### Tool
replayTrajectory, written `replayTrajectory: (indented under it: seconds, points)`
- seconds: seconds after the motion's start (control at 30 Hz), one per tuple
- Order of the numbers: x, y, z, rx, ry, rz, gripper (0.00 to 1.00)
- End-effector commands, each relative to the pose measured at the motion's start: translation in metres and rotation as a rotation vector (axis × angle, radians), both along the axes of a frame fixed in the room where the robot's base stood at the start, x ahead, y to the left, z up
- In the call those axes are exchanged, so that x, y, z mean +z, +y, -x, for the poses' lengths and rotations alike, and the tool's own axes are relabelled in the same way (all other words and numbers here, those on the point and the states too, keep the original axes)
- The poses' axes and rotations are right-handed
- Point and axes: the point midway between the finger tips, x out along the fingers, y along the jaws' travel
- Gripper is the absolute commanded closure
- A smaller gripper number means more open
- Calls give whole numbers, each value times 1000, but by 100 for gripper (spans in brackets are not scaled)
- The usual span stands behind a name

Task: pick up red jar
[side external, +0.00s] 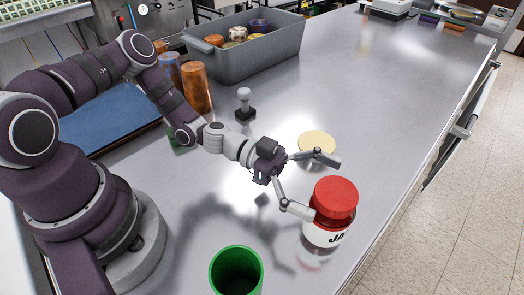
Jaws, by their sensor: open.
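The red jar (333,203) has a red lid and a white label with black letters. It stands upright near the right edge of the metal counter in the side external view. My gripper (312,184) is open and empty, with its fingers spread toward the jar. The lower fingertip is beside the jar's left side and the upper fingertip is just above and behind the lid in the picture; I cannot tell whether either touches it.
A green cup (236,272) stands at the front. A cream disc (317,144) lies behind my gripper. A dark-based stamp-like object (245,108), copper tumbler (196,88) and grey bin (262,62) with cups are farther back. The counter's right side behind the jar is clear.

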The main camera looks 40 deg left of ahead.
Motion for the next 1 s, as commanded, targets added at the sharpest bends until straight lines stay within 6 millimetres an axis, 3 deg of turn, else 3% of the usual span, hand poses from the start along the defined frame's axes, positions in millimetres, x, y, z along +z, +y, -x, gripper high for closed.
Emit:
replayTrajectory:
  seconds: [0.1,0.33,0.9,1.0]
  points:
    - [0,-15,-3,-2,0,0,6]
    - [0,-18,-4,-1,0,-1,6]
    - [0,-18,-4,-2,1,-1,78]
    - [0,-18,-4,-2,0,1,78]
